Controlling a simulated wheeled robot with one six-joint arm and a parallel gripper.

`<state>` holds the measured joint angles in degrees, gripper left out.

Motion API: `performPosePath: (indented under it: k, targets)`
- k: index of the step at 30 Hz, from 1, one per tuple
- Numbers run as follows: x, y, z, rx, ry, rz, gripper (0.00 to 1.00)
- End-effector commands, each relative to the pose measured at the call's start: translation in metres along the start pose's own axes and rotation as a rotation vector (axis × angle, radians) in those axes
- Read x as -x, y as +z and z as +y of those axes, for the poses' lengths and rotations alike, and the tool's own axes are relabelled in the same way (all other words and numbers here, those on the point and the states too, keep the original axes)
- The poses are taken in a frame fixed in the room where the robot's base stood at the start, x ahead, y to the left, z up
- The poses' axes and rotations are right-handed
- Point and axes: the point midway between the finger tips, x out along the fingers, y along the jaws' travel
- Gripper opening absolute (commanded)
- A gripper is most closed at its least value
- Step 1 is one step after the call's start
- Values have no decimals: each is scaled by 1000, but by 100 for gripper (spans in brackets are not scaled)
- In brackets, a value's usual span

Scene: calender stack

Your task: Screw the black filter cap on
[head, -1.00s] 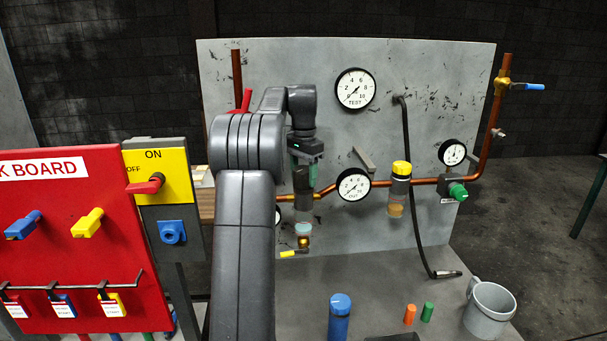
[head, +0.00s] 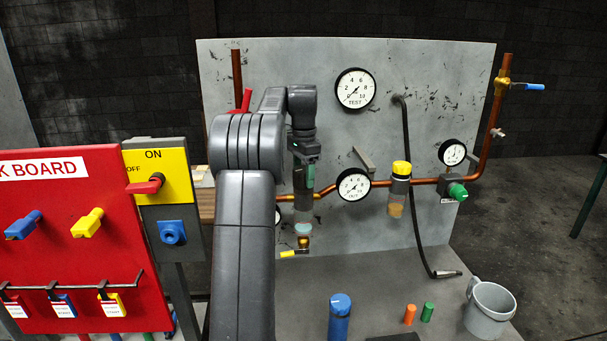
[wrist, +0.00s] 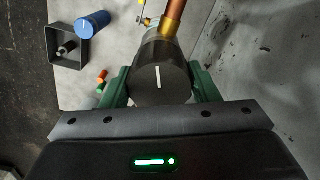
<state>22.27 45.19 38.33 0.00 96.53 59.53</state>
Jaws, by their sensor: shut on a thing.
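The black filter cap (wrist: 160,84) is round and dark with a white line on its top, close to upright in the wrist view. My gripper (wrist: 160,74) is shut on it, with one green finger against each side. In the head view my gripper (head: 304,172) points down over the dark filter body (head: 303,205) on the copper pipe, in front of the grey panel. A clear bowl shows below that body. The seam between cap and body is hidden, so I cannot tell how far the threads are engaged.
A yellow-capped filter (head: 401,169) and a gauge (head: 353,186) are right of my gripper. A blue cylinder (head: 340,316), an orange plug (head: 410,314), a green plug (head: 428,312) and a grey mug (head: 490,309) stand on the bench. The red lock board (head: 70,240) is at left.

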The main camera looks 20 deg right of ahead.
Motion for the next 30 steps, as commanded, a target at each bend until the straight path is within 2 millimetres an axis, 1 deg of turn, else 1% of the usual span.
performPosePath:
  k: [1, 6, 15, 23, 30]
  targets:
    - [3, 0, 0, -35, -5, 4, 32]
    - [3, 0, 0, -144, -5, 4, 32]
    - [3, 0, 0, -161, -5, 4, 32]
    - [3, 0, 0, -328, -6, 4, 32]
    - [3, -1, 0, -346, -6, 4, 32]
